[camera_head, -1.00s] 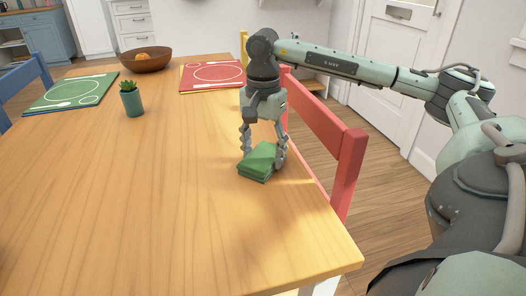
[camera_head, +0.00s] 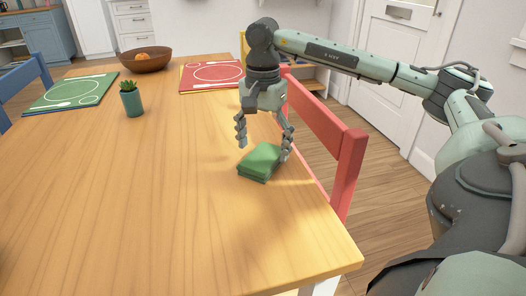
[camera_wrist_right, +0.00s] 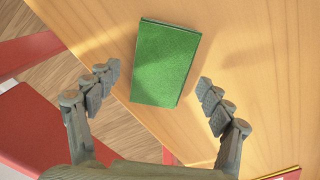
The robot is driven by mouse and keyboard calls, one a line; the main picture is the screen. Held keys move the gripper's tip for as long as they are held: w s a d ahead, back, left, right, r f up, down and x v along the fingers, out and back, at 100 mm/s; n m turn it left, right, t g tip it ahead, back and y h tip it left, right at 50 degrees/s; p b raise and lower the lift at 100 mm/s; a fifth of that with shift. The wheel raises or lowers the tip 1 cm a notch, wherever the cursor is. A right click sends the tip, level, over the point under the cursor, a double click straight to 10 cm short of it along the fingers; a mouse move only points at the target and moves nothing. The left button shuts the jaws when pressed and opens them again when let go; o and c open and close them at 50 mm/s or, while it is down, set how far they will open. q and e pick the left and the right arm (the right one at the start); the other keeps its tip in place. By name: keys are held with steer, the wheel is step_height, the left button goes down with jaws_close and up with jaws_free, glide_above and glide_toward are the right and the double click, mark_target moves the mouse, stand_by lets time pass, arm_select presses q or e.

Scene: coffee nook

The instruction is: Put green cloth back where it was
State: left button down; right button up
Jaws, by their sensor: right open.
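The green cloth (camera_head: 260,161) is a folded, flat stack lying on the wooden table near its right edge. In the right wrist view the cloth (camera_wrist_right: 165,62) lies beyond and between the spread fingers. My right gripper (camera_head: 264,148) is open, just above and behind the cloth, and holds nothing. Its fingers also show spread apart in the right wrist view (camera_wrist_right: 160,98). My left gripper is not in view.
On the table (camera_head: 140,200) are a green placemat (camera_head: 72,92), a red placemat (camera_head: 212,75), a potted plant (camera_head: 131,99) and a brown bowl (camera_head: 146,62) with an orange fruit. A red chair (camera_head: 345,165) stands close at the right edge. The near table is clear.

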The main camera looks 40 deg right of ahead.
mark_target(262, 156)
arm_select(q)
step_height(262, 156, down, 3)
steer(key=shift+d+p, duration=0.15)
steer(key=shift+p, duration=0.6)
arm_select(e)
step_height(262, 156, up, 10)
